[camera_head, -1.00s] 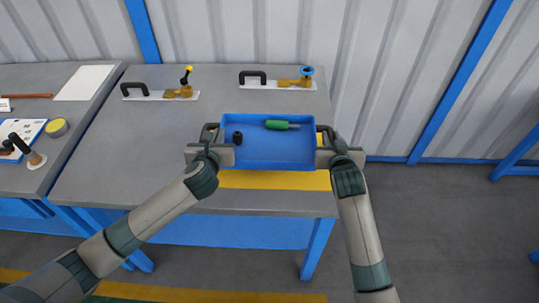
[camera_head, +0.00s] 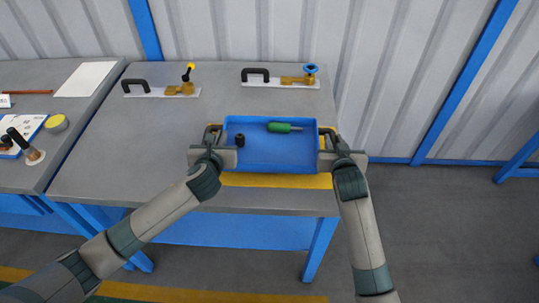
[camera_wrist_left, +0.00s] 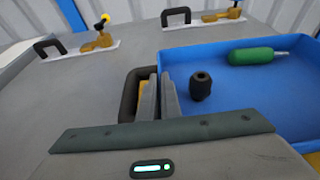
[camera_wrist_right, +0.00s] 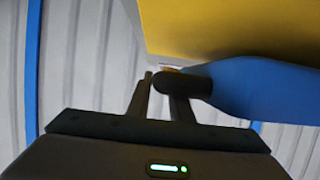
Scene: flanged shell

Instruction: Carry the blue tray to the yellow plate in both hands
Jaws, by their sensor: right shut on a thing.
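The blue tray (camera_head: 280,155) is between my grippers, over the yellow plate (camera_head: 275,181), whose near edge shows below it. I cannot tell whether the tray touches the plate. A green-handled tool (camera_head: 280,127) and a small black knob-like part (camera_head: 239,140) lie in the tray. My left gripper (camera_wrist_left: 160,98) is at the tray's left side, by a dark handle (camera_wrist_left: 132,92). Its fingers are close together, but I cannot tell whether they clamp anything. My right gripper (camera_wrist_right: 160,82) is shut on the right handle (camera_wrist_right: 188,84).
Two toggle clamps on white bases, a left one (camera_head: 160,91) and a right one (camera_head: 280,78), stand behind the tray. A side table (camera_head: 80,70) at left holds paper, a yellow tape roll (camera_head: 57,123) and tools. Grey bench top (camera_head: 130,150) is clear left of the tray.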

